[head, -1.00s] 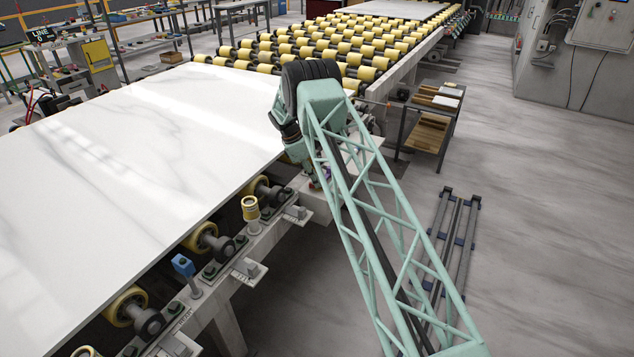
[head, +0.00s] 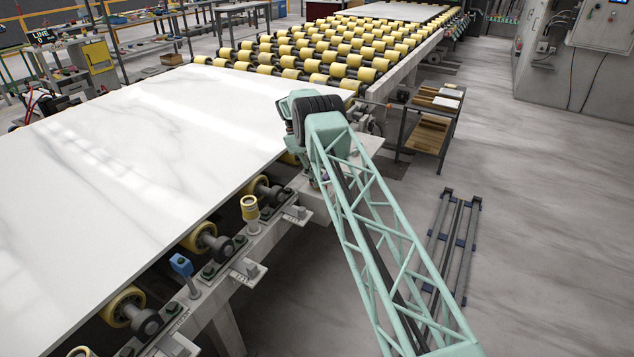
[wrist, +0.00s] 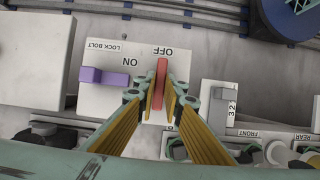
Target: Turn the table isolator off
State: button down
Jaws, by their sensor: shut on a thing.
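The table isolator is a red handle (wrist: 161,80) on a pale panel (wrist: 100,103) in the wrist view. The handle stands upright in the picture, its far end just below the OFF label, with the ON label to its left. My gripper (wrist: 161,93) is shut on the red handle, one finger on each side. The handle's lower part is partly hidden between the fingers. In the head view my arm hides the gripper and the handle.
A purple knob (wrist: 104,77) near the LOCK BOLT label sits left of the handle. A grey bracket marked 32 (wrist: 225,104) is to the right. In the head view a marble slab (head: 130,150) lies left of my arm; a small wooden-shelved trolley (head: 428,128) stands right.

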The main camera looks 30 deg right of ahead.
dwell(0.3)
jog(key=c, duration=2.7)
grip_release()
jog(key=shift+v, duration=3.25)
jog(key=shift+w+a+r, duration=0.1)
jog(key=shift+w+r, duration=0.05)
jog(key=shift+r, duration=0.3)
